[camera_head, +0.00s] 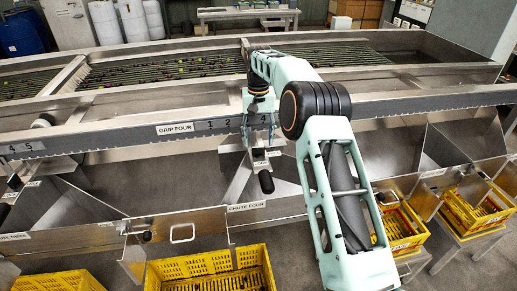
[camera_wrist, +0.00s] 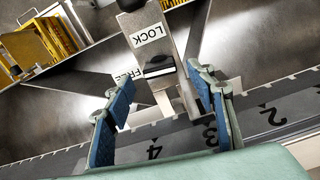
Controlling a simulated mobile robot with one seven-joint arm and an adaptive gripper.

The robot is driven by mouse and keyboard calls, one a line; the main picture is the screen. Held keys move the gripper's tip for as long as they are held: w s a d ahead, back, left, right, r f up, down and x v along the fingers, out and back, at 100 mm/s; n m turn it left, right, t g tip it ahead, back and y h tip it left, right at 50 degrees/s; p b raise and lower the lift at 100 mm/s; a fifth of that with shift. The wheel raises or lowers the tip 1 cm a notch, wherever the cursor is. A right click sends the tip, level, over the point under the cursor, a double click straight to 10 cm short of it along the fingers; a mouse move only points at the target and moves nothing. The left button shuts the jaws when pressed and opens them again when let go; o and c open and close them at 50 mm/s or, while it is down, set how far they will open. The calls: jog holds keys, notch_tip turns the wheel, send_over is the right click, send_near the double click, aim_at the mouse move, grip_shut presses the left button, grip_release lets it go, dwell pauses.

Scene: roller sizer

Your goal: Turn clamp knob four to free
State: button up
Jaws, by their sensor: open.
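The clamp knob (camera_wrist: 158,68) is a small black block with a pale edge, on a metal bracket in the wrist view. A LOCK label (camera_wrist: 148,35) sits on one side of it and a FREE label (camera_wrist: 130,78) on the other, partly hidden by a finger. My gripper (camera_wrist: 161,78) is open, its two blue-padded fingers on either side of the knob with gaps between. In the head view my gripper (camera_head: 260,122) is over the rail beside the GRIP FOUR label (camera_head: 175,129); the knob is hard to make out there.
A black-ended handle (camera_head: 266,182) hangs below the bracket, above the CHUTE FOUR label (camera_head: 246,207). The numbered rail (camera_head: 110,137) runs behind. Sloped metal chute walls flank the bracket. A yellow crate (camera_head: 210,268) stands below in front.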

aim_at(259, 147)
jog(key=shift+f, duration=2.05)
jog(key=shift+c, duration=0.7)
